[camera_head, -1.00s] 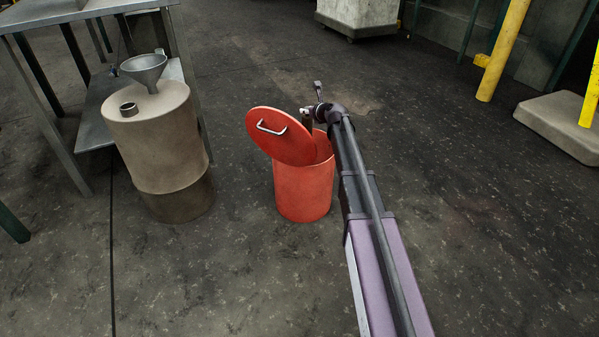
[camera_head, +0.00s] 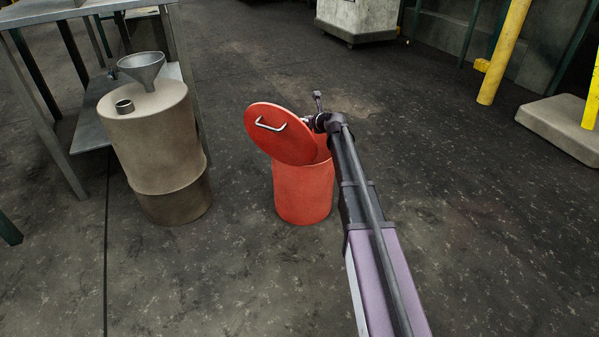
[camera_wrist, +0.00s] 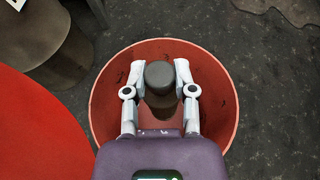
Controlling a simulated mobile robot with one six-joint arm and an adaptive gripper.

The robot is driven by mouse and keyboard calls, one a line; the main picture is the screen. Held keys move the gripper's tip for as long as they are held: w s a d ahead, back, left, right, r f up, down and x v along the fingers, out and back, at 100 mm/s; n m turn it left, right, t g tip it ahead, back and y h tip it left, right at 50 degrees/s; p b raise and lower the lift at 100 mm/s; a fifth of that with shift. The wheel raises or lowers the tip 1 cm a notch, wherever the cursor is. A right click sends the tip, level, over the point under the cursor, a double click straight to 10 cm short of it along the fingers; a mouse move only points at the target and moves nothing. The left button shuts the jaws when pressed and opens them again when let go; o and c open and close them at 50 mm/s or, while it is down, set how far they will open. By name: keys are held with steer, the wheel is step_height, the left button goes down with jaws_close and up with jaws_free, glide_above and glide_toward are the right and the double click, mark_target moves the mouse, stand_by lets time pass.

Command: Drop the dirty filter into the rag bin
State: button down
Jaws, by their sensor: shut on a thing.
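The rag bin is a red bin (camera_head: 303,193) standing on the floor in the head view, its red lid (camera_head: 280,133) tilted up at its left side. In the wrist view its open mouth (camera_wrist: 220,100) lies under my gripper. My gripper (camera_wrist: 160,78) is shut on the filter (camera_wrist: 159,75), a dark, short cylinder with a round top, held between the two fingers over the bin's opening. How far the filter is above the bin's floor is hard to tell. In the head view the filter is hidden behind the lid and my arm.
A beige drum (camera_head: 155,140) with a funnel (camera_head: 142,68) stands left of the bin, beside a metal table (camera_head: 45,12). The floor right of the bin is clear. A yellow post (camera_head: 504,55) and a pale block (camera_head: 563,125) stand at the back right.

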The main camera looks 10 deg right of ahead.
steer(key=shift+c, duration=1.8)
jaws_free()
steer(key=shift+r, duration=0.1)
step_height(320, 180, up, 7)
steer(key=p, duration=0.6)
steer(key=shift+f+p, duration=0.2)
steer(key=shift+p, duration=0.15)
steer(key=s+a+r+p, duration=0.2)
steer(key=a+r+p, duration=0.1)
steer(key=r+p, duration=0.8)
steer(key=s+a+r+y+p, duration=0.1)
steer(key=s+a+r+p, duration=0.1)
steer(key=r+p, duration=0.9)
steer(key=shift+s+a+r+n+p, duration=0.3)
steer(key=shift+s+a+n, duration=0.1)
steer(key=shift+a, duration=0.45)
